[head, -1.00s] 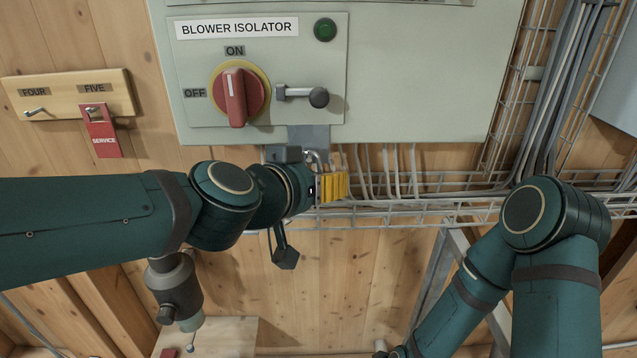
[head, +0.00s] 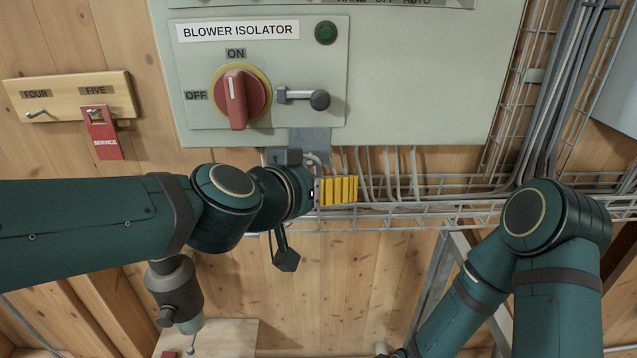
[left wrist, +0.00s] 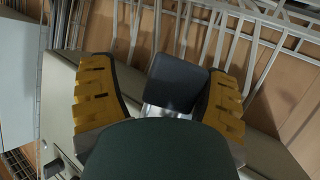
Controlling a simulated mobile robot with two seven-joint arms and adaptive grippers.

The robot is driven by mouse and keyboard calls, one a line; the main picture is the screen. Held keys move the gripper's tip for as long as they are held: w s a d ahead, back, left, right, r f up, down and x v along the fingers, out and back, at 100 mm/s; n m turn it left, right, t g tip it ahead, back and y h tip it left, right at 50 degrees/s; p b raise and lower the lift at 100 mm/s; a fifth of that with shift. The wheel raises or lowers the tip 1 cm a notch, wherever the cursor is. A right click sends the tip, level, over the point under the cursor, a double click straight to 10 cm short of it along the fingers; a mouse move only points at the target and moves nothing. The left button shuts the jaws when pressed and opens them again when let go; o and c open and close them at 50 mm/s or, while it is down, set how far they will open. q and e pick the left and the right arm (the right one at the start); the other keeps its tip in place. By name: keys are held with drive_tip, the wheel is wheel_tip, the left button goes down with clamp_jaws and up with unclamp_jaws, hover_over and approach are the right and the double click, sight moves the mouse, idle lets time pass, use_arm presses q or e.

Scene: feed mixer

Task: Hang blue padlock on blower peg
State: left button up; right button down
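My left gripper (head: 337,190) is just below the blower isolator panel (head: 330,60), pointing right, its yellow-padded finger in front of the wire tray. In the left wrist view the two yellow pads (left wrist: 165,105) stand wide apart. A dark block (left wrist: 177,82) with a silvery part below it shows between them, near the right pad, with a gap to the left pad. I cannot tell whether it is the blue padlock; no clearly blue padlock shows. A silver peg with a dark knob (head: 303,97) sticks out right of the red switch (head: 238,97), bare. My right gripper is out of view.
A wooden board (head: 68,95) with pegs FOUR and FIVE is at left; a red SERVICE padlock (head: 104,138) hangs on FIVE. The wire tray (head: 420,210) and cables run at right.

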use_arm(q)
drive_tip(key=v, duration=1.2)
drive_tip(key=w+a+f+n+g+y+b, duration=0.1)
drive_tip(key=w+a+f+n+g, duration=0.15)
drive_tip(key=f, duration=0.85)
drive_tip(key=w+a+f+n+g+y+b, duration=0.1)
drive_tip(key=w+f, duration=0.2)
drive_tip(key=f, duration=0.7)
drive_tip(key=w+a+f+n+g+y+b, duration=0.1)
drive_tip(key=w+a+f+b, duration=0.15)
drive_tip(key=f, duration=0.85)
drive_tip(key=s+f+n+g+b, duration=0.1)
drive_tip(key=s+f, duration=0.4)
drive_tip(key=f, duration=0.8)
drive_tip(key=s+f+g+b, duration=0.1)
drive_tip(key=s+f+g, duration=0.2)
drive_tip(key=f, duration=1)
drive_tip(key=s+d, duration=0.1)
drive_tip(key=s, duration=0.1)
drive_tip(key=shift+s+f+n+g+y, duration=0.3)
drive_tip(key=shift+f+n+g+y, duration=0.05)
drive_tip(key=shift+y, duration=0.05)
